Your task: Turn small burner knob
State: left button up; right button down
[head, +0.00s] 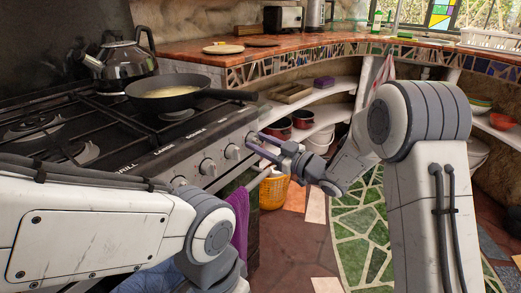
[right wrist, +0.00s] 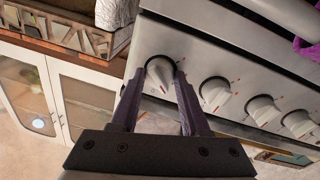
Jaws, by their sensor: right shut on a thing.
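The stove's front panel (head: 218,158) carries a row of pale round knobs. My right gripper (head: 260,143) is at the knob nearest the counter end of the panel. In the right wrist view its purple fingers stand on either side of this white knob (right wrist: 160,73), shut on it. A red mark shows by the knob. The neighbouring knobs (right wrist: 214,92) are clear of the fingers. In the head view the fingertips partly hide the held knob, and its label cannot be read. My left arm crosses the lower left, and its gripper is out of view.
A black frying pan (head: 170,92) with yellow food sits on the hob, its handle pointing right over the panel. A kettle (head: 124,60) stands behind it.

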jog(key=n+b, duration=0.1)
jog(key=n, duration=0.1)
jog(key=n+b, duration=0.3)
jog(key=n, duration=0.1)
jog(key=shift+f+y, duration=0.3)
jog(key=n+b, duration=0.3)
jog(key=n, duration=0.1)
jog(key=shift+g, duration=0.3)
jog(key=shift+r+n+b, duration=0.1)
jog(key=shift+n+b, duration=0.4)
jog(key=shift+n, duration=0.1)
jog(key=shift+r, duration=0.1)
jog(key=shift+c, duration=1.9)
grip_release()
jog(key=shift+d, duration=0.1)
